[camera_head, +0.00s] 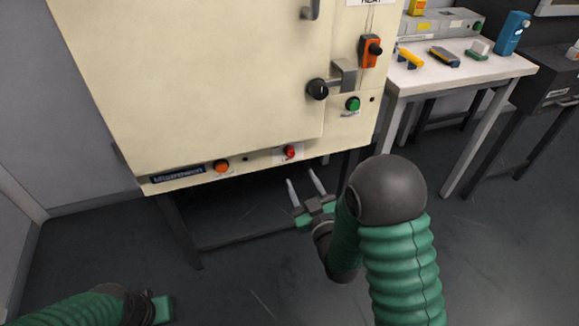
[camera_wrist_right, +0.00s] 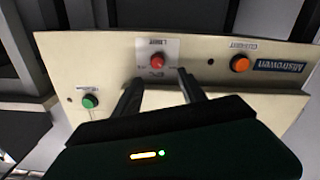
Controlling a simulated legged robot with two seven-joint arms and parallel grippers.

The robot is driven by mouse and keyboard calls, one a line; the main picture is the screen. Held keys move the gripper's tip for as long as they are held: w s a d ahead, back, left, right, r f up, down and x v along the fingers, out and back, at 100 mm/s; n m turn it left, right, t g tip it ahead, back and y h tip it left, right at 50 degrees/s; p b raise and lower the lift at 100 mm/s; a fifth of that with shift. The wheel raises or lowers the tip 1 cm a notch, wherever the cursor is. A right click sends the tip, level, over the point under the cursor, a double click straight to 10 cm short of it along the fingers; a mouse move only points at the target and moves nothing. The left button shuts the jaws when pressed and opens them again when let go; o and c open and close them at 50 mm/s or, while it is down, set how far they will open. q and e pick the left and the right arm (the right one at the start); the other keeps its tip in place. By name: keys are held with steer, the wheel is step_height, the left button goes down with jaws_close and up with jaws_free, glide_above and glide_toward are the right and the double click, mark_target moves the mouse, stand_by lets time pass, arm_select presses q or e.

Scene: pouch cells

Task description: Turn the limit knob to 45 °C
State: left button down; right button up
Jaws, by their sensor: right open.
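The limit knob (camera_head: 290,152) is a small red knob on a white label at the lower front edge of the cream oven (camera_head: 220,90). In the right wrist view the red knob (camera_wrist_right: 157,61) sits under the word LIMIT, just beyond the fingertips; its scale is too small to read. My right gripper (camera_head: 301,176) is open and empty, below the knob in the head view, with its fingers pointing up toward it. The fingers (camera_wrist_right: 160,78) look apart from the knob. Only a green end part of my left gripper (camera_head: 161,308) shows at bottom left; its fingers cannot be made out.
An orange knob (camera_head: 221,166) is left of the limit knob. A green button (camera_head: 353,103), a black handle knob (camera_head: 317,89) and an orange switch (camera_head: 370,50) are above right. A white table (camera_head: 455,76) with tools stands at right. Floor below the oven is open between its legs.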

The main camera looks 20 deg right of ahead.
mark_target(291, 155)
steer(key=w, duration=0.3)
steer(key=w+b, duration=0.1)
steer(key=w, duration=0.2)
steer(key=w+b, duration=0.1)
steer(key=w, duration=0.2)
steer(key=shift+w+d+f, duration=0.15)
steer(key=shift+w+d, duration=0.1)
steer(key=shift+w, duration=0.05)
steer(key=shift+w+a+r, duration=0.2)
steer(key=shift+w, duration=0.3)
jaws_close()
